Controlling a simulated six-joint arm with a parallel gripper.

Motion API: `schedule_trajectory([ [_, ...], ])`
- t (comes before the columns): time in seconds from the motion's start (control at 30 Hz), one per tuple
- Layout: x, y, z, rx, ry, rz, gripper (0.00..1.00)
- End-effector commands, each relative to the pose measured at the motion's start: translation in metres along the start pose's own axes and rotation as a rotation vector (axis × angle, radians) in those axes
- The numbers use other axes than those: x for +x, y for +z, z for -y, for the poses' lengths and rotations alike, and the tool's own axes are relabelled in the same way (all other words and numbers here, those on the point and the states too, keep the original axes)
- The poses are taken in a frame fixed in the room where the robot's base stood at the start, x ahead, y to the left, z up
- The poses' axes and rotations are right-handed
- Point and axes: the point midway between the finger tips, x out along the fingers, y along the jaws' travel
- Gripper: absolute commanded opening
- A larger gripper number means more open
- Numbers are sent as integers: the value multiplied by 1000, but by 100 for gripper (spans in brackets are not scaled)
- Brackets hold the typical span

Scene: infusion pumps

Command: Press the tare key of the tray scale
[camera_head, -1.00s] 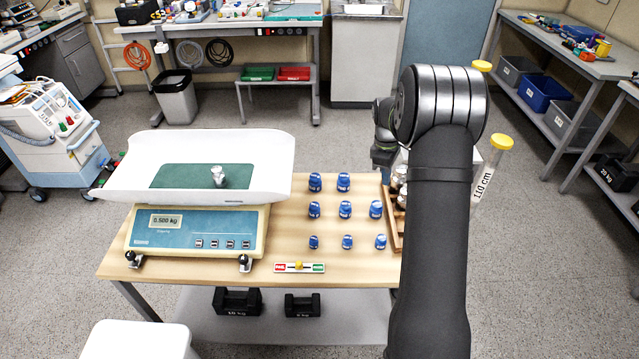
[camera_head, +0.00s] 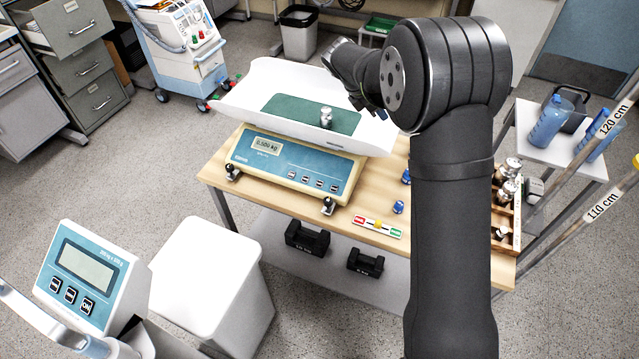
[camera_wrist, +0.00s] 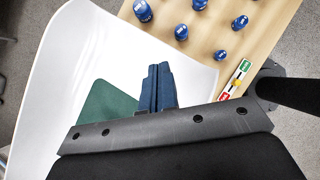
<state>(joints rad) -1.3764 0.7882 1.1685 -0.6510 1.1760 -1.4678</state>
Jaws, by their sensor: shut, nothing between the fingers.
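The tray scale has a white tray (camera_head: 262,80) with a green mat (camera_head: 290,108), and a small metal weight (camera_head: 326,117) stands on the mat. Its blue front panel (camera_head: 270,160) has a display (camera_head: 267,144) that seems to read 0.500 kg. A row of several small dark keys (camera_head: 312,181) is to the right on the panel; their labels are too small to read. My gripper (camera_head: 372,108) is over the right part of the tray, partly hidden by my arm. In the wrist view its blue fingers (camera_wrist: 158,74) are shut and empty above the white tray (camera_wrist: 60,85). The keys are out of the wrist view.
A red-green strip with a yellow knob (camera_head: 377,225) lies at the front edge. Another scale display (camera_head: 88,270) and a white box (camera_head: 205,285) stand at front left.

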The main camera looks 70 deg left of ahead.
Motion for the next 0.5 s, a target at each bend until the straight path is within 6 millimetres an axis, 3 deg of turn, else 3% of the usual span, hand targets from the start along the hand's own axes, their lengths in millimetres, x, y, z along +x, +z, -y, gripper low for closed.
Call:
schedule_trajectory([
  [0.1,-39,-36,-18,-148,62,73,0],
  [0.3,-79,-105,-25,-363,109,210,0],
  [0.4,-85,-144,-18,-447,108,284,0],
  [0.5,-75,-180,-1,-506,83,361,0],
])
